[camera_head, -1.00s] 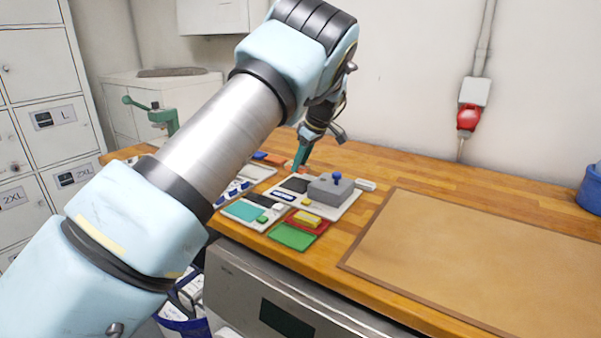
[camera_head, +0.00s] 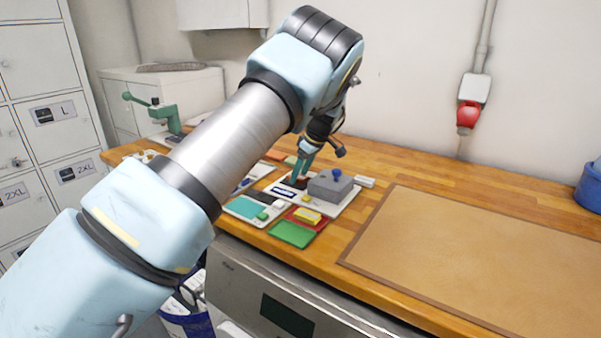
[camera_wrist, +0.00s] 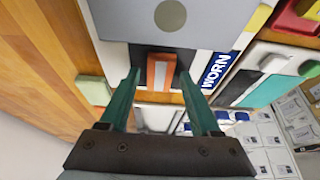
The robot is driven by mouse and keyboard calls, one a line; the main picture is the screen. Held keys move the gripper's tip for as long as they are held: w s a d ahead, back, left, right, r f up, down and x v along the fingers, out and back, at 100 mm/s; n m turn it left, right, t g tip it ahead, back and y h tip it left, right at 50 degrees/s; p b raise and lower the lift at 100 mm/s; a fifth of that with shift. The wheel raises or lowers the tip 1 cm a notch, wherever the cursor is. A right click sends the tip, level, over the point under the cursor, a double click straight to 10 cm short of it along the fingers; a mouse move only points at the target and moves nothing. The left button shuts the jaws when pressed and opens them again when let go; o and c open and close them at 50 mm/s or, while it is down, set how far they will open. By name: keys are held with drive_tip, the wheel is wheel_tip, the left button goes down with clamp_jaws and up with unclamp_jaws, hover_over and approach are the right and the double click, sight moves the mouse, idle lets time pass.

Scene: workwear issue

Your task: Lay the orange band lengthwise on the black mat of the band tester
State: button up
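The orange band (camera_wrist: 160,72), with a pale stripe along its middle, lies flat on or just above the black mat (camera_wrist: 184,62) of the band tester (camera_wrist: 112,28). In the wrist view it runs up and down, with mat showing on both sides. My gripper (camera_wrist: 159,74) is over the mat with its green fingers apart, one on each side of the band, with a gap beside each. In the head view my gripper (camera_head: 300,175) is low at the tester, beside its grey block (camera_head: 331,187) with a blue knob, and mostly hides the band.
A blue "WORN" label (camera_wrist: 215,72) is beside the mat. A red tray (camera_head: 306,218) with a yellow block, a green pad (camera_head: 292,234) and a teal pad (camera_head: 245,208) lie in front. A brown mat (camera_head: 480,245) to the right is clear.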

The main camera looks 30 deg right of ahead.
drive_tip(key=b+v, duration=0.4)
drive_tip(key=v, duration=0.8)
drive_tip(key=shift+r, duration=0.15)
drive_tip(key=w+a+f+m+g+h, duration=0.1)
drive_tip(key=a+f, duration=0.1)
drive_tip(key=a, duration=1.2)
drive_tip(key=w+a+f+m+g, duration=0.1)
drive_tip(key=w+a+f+g, duration=0.1)
drive_tip(key=a, duration=1.3)
drive_tip(key=s+a+f+m, duration=0.1)
drive_tip(key=s+a+m, duration=0.1)
drive_tip(key=s+a, duration=0.7)
drive_tip(key=s+a+f+m+h, duration=0.1)
drive_tip(key=s+a+f+m, duration=0.1)
drive_tip(key=s+a, duration=0.7)
drive_tip(key=shift+s+f+m+t, duration=0.3)
drive_tip(key=shift+f+m, duration=0.05)
drive_tip(key=shift+m, duration=0.15)
